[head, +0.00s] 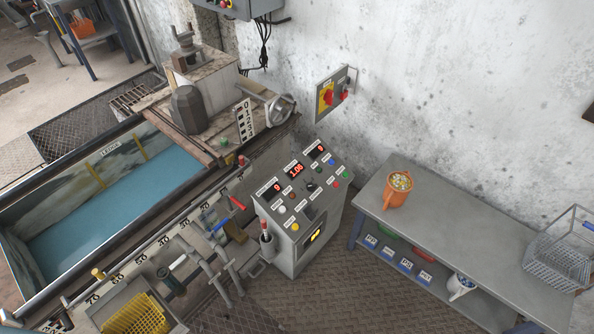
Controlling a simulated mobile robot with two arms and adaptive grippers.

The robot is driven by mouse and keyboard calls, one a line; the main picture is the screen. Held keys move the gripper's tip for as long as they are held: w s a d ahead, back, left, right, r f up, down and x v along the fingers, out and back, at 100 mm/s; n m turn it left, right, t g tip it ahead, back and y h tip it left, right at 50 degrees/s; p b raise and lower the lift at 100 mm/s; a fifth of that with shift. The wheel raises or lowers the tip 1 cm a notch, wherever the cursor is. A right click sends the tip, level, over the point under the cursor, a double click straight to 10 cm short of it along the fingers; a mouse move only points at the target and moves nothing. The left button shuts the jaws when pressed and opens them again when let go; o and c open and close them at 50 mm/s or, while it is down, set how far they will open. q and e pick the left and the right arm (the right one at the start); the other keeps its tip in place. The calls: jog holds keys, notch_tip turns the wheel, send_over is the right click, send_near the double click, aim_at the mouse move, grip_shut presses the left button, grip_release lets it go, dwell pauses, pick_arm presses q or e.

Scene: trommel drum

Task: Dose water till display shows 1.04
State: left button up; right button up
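A grey control console (291,240) stands in the middle with a sloped top. Its middle red display (296,171) appears to read 1.06. The lower-left display (277,187) and upper-right display (320,148) each appear to show 0. Coloured buttons and dark knobs sit below the displays. A long tank (62,277) at the left holds blue water (120,205). Beside it are a red-handled valve (237,202) and a blue-handled valve (220,225); which one feeds water I cannot tell. Neither of my grippers is in view.
A grey bench (450,225) at the right carries an orange mug-like container (397,190) and a wire basket (566,250). A yellow basket (138,315) sits at the bottom left. A red switch box (329,95) is on the wall. Floor between console and bench is clear.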

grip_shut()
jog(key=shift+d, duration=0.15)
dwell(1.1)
